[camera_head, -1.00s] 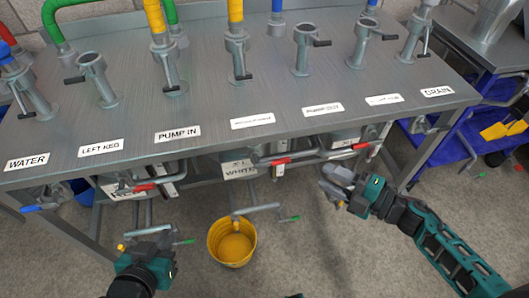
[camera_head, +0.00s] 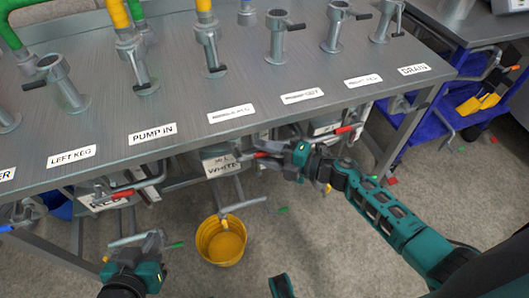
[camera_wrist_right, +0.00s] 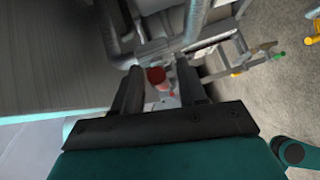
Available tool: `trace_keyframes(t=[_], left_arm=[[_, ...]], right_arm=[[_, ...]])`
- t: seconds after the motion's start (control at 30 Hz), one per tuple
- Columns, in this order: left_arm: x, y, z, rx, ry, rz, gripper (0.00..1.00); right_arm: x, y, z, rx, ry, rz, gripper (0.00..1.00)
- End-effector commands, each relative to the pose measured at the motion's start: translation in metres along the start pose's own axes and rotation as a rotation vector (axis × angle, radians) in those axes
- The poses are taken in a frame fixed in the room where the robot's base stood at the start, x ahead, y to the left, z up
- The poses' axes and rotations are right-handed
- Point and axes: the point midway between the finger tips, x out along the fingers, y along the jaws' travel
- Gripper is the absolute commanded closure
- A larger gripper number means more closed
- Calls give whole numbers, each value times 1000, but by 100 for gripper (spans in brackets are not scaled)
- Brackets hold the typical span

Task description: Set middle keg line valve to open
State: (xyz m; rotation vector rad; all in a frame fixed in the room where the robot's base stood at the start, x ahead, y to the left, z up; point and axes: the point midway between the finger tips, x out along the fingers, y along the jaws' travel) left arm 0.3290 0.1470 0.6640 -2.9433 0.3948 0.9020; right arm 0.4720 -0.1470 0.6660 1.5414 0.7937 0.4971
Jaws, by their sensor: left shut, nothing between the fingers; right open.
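The middle keg line valve has a red-ended handle (camera_head: 262,155) under the table's front edge, by the keg labelled WHITE (camera_head: 221,169). My right gripper (camera_head: 277,155) is at this handle and hides part of it. In the right wrist view the red handle end (camera_wrist_right: 156,75) shows between the two open fingers of my right gripper (camera_wrist_right: 160,85), apparently not clamped. My left gripper (camera_head: 152,240) is shut and empty, low at the left, away from the valve.
The steel table (camera_head: 180,95) with upright pipe fittings and labels is just above. A red-handled valve (camera_head: 125,193) sits to the left, another (camera_head: 345,130) to the right. A yellow bucket (camera_head: 221,243) stands on the floor below. The floor at lower right is open.

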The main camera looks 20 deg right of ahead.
Motion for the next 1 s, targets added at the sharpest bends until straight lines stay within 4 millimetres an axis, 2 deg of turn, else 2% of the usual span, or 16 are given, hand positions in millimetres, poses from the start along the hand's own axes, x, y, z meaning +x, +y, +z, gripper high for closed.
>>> trace_keyframes(t=[0.37, 0.8, 1.0], left_arm=[[0, -2, 1, 7, -1, -1, 100], [0, -3, 2, 13, -2, -2, 100], [1, -4, 0, 13, 1, -2, 100]], right_arm=[[6, 0, 0, 1, -1, 0, 59], [6, 0, 0, 1, -1, 0, 100], [6, 0, 0, 1, -1, 0, 100]])
